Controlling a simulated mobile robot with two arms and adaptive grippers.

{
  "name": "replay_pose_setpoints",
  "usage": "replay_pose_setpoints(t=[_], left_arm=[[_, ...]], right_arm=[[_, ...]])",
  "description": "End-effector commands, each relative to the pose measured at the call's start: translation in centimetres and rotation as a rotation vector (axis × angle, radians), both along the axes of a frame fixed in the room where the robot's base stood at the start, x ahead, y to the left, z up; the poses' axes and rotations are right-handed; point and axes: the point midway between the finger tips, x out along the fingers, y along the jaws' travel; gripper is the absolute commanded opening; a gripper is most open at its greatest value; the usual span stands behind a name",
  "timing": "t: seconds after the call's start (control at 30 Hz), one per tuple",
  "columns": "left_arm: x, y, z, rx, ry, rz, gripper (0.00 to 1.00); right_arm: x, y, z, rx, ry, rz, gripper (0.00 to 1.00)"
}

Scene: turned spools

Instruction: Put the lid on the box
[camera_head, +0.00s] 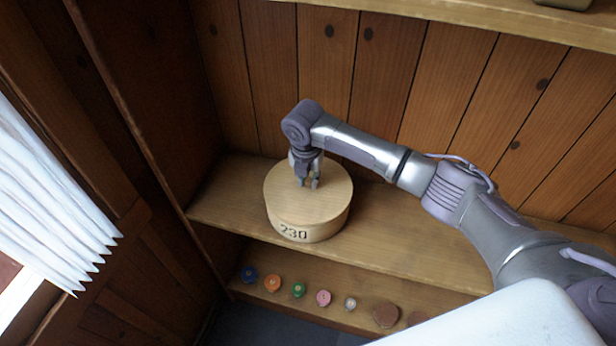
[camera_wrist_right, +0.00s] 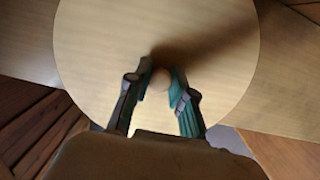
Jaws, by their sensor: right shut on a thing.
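The round wooden box (camera_head: 312,232) stands on a wooden shelf, with the dark number 230 on its front. The pale round lid (camera_head: 325,195) sits over the top of the box and covers its opening. Whether it is fully seated I cannot tell. My right gripper (camera_head: 308,184) points down at the middle of the lid. In the right wrist view its fingers (camera_wrist_right: 160,88) are shut on the small round knob (camera_wrist_right: 161,79) of the lid (camera_wrist_right: 100,50). My left gripper is not in view.
The shelf (camera_head: 400,245) is clear to the right of the box. A plank wall stands close behind. White pleated fabric (camera_head: 45,190) hangs at the left.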

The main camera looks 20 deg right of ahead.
Motion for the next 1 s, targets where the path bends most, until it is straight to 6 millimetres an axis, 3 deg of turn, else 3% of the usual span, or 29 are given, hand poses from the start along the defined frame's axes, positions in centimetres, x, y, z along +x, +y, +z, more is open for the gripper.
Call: replay_pose_setpoints(t=[0.17, 0.2, 0.37, 0.57, 0.7, 1.0], left_arm=[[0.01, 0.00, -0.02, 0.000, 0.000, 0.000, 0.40], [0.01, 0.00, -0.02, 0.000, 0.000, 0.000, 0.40], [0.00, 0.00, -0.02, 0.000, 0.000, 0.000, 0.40], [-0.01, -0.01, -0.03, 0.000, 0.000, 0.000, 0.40], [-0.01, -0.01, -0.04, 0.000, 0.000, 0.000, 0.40], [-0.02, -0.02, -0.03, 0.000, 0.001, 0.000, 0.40]], right_arm=[[0.04, 0.04, 0.07, 0.000, -0.001, 0.000, 0.00], [0.05, 0.03, 0.07, 0.000, -0.001, 0.000, 0.27], [0.04, 0.04, 0.07, 0.000, -0.001, 0.000, 0.52], [0.03, 0.03, 0.04, 0.000, -0.001, 0.000, 0.52], [-0.01, 0.01, -0.02, 0.000, 0.000, 0.000, 0.73], [0.01, 0.02, 0.01, 0.000, 0.000, 0.000, 0.73]])
